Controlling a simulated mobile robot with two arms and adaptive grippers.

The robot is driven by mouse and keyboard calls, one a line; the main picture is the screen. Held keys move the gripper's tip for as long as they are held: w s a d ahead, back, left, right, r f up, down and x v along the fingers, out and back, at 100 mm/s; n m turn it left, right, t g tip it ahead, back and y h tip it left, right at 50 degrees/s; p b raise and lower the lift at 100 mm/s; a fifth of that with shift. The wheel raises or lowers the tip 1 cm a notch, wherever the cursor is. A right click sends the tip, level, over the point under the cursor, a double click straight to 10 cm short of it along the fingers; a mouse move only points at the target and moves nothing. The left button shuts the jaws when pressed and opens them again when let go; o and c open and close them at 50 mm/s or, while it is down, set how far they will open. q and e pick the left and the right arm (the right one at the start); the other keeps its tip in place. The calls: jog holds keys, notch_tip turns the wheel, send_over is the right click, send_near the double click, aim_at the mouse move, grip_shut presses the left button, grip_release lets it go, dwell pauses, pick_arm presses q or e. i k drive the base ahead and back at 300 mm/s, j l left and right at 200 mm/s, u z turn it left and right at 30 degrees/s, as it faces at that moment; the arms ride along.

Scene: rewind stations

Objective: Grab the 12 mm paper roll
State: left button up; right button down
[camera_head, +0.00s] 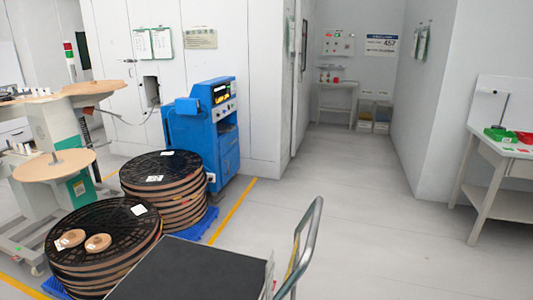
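Two small brown rolls lie flat on the black top of the nearer round stack (115,222). The left roll (70,239) carries a white label, and the right roll (98,242) sits close beside it. No width marking is readable, so I cannot tell which thing is the 12 mm paper roll. Larger brown discs also sit on the machine at the left, including a low disc (55,166) and a higher disc (92,88). Neither of my grippers is in view.
A second round stack (160,168) stands behind on a blue pallet. A blue machine (205,130) is behind it. A black-topped cart (190,272) with a grey handle (300,245) fills the bottom centre. The floor at right is clear up to a white table (505,150).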

aim_at(73, 238)
jog(key=u, duration=1.5)
